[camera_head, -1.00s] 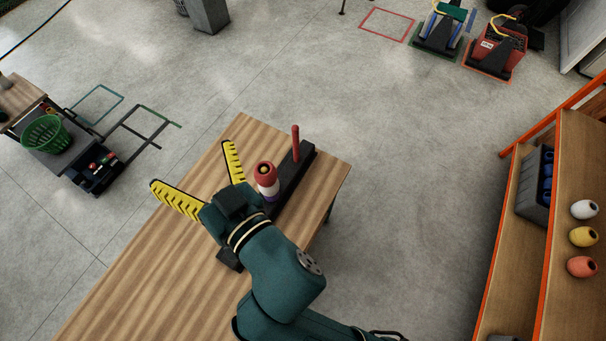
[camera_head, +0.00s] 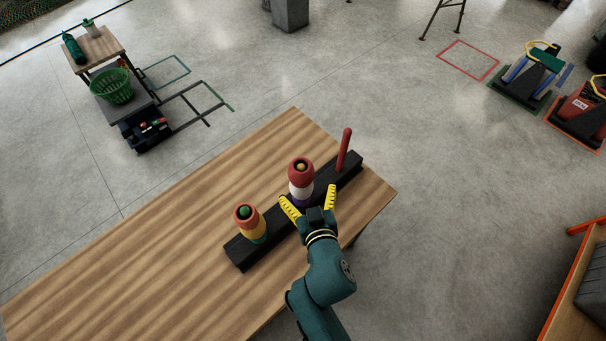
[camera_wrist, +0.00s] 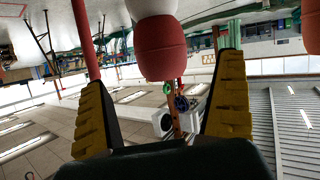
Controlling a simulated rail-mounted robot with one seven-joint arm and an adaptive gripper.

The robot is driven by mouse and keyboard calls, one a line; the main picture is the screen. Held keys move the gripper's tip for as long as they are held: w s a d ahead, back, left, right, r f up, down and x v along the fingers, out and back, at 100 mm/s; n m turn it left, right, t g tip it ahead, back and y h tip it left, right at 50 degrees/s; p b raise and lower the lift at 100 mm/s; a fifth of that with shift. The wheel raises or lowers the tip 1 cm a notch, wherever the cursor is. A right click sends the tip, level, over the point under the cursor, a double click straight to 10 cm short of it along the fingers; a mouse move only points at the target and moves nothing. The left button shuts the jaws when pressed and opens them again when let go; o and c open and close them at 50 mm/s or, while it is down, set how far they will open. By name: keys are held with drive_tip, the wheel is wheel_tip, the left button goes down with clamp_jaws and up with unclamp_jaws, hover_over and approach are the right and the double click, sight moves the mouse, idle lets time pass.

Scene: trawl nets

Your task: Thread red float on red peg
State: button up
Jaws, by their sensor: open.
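A black bar (camera_head: 240,251) with pegs lies on the wooden table. The red peg (camera_head: 344,150) stands bare at its far right end. A red float (camera_head: 301,169) tops the middle stack, above a white and a purple float, with a yellowish peg tip showing in its hole. My gripper (camera_head: 308,196) is open on the near side of this stack, its yellow fingers spread. In the wrist view the red float (camera_wrist: 161,50) shows between the fingers with a visible gap on each side; the red peg (camera_wrist: 82,40) is left of them.
A left stack (camera_head: 248,222) with an orange-red float on top stands on the bar's near end. The left table top (camera_head: 130,270) is clear. A cart with a green basket (camera_head: 111,86) stands beyond it. An orange-edged shelf (camera_head: 575,290) is at the lower right.

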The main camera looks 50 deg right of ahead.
sight(302, 174)
drive_tip(key=x, duration=0.8)
drive_tip(key=shift+w+f, duration=0.1)
drive_tip(key=shift+c, duration=0.2)
drive_tip(key=c, duration=1.1)
drive_tip(key=o, duration=0.5)
drive_tip(key=c, duration=0.6)
